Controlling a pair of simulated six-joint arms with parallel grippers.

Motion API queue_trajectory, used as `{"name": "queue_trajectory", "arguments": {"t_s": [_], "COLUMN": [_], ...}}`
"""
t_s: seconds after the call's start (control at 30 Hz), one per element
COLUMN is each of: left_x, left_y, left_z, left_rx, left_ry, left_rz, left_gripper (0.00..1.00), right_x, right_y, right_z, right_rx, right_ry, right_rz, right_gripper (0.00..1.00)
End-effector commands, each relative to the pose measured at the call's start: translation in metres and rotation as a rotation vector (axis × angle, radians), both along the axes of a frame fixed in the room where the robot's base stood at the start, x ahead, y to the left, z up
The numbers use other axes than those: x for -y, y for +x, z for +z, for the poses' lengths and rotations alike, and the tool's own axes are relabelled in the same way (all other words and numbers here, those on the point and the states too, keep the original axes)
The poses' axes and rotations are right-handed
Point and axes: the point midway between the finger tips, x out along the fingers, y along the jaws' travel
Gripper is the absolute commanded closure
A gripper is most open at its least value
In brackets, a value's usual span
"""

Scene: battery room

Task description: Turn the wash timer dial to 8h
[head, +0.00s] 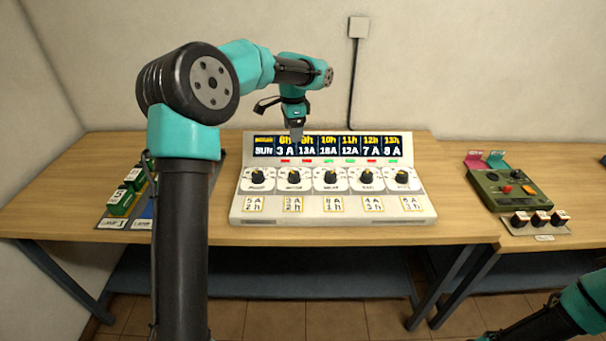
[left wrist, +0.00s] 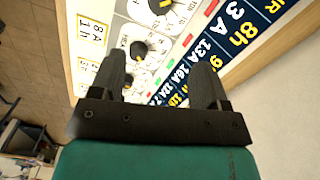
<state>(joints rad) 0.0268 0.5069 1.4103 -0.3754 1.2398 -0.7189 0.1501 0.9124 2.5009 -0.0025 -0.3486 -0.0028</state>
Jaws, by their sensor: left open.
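A white control panel (head: 233,213) stands on the wooden table with a row of several black dials, one of them the middle dial (head: 330,176). The dials have yellow pointer marks. Their name labels are too small to read, so I cannot tell which is the wash timer. My left gripper (head: 296,133) is above the panel, in front of the left part of its display (head: 345,146). In the left wrist view its fingers (left wrist: 162,82) are apart and empty, with a dial (left wrist: 138,49) beyond them. My right gripper is out of view.
The display lists hours from 8h to 13h with ampere values. Cards with values sit below the dials. A green box with buttons (head: 510,188) stands at the right, green blocks (head: 120,201) at the left. A cable (head: 352,90) runs down the wall.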

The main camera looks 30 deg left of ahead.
Motion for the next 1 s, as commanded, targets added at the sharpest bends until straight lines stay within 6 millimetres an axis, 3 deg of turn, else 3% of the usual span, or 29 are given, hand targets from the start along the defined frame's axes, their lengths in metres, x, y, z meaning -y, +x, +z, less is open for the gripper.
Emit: {"name": "queue_trajectory", "arguments": {"t_s": [0.27, 0.47, 1.0], "left_x": [0.000, 0.000, 0.000], "left_y": [0.000, 0.000, -0.001], "left_z": [-0.002, -0.017, -0.106], "left_rx": [0.001, -0.001, -0.002], "left_ry": [-0.003, -0.004, -0.004], "left_rz": [0.001, 0.001, 0.001], "left_gripper": [0.31, 0.31, 0.31], "right_x": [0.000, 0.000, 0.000], "right_y": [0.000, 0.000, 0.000], "right_z": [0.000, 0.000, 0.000], "right_rx": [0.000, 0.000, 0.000], "right_ry": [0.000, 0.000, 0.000], "right_rz": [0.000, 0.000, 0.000], "right_gripper": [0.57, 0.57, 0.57]}}
